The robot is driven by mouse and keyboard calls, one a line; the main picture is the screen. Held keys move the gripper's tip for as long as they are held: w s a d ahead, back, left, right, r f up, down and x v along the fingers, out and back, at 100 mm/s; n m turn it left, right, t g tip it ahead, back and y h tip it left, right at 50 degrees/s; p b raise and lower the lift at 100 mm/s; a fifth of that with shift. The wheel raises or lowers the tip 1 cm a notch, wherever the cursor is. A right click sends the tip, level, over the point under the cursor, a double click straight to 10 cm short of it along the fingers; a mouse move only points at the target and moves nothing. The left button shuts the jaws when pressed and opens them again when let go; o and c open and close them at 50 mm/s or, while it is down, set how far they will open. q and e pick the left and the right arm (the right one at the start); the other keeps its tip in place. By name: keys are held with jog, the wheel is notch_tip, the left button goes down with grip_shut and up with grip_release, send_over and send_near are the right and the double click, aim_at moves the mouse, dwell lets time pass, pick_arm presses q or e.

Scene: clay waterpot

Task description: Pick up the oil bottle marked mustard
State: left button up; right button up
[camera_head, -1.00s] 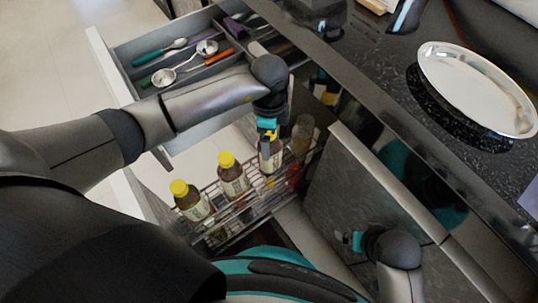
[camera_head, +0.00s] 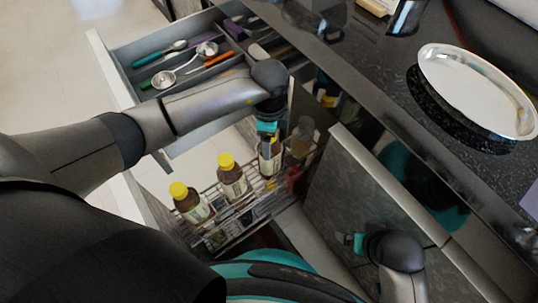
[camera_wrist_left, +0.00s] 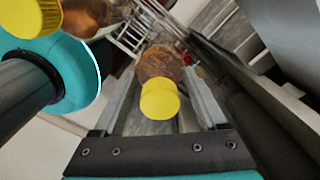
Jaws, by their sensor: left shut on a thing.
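My left gripper (camera_head: 269,138) is over the far bottle in the pull-out wire rack and shut on it. This held bottle (camera_head: 270,160) is brown with a pale label; its yellow cap is hidden by the gripper in the head view. In the left wrist view the brown bottle (camera_wrist_left: 160,62) with its yellow cap lies between the two fingers. Two similar yellow-capped bottles stand in the rack, a middle one (camera_head: 232,180) and a near one (camera_head: 191,205). The label words are too small to read. My right gripper (camera_head: 350,242) is by the grey cabinet front; its fingers are unclear.
The wire rack (camera_head: 238,222) is pulled out below the counter. A clear, cap-less container (camera_head: 302,135) stands right beside the held bottle. An open drawer (camera_head: 125,75) with utensils is above left. A silver tray (camera_head: 480,90) lies on the dark counter.

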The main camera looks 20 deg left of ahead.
pick_arm(q)
grip_shut()
jog(key=shift+r, duration=0.15)
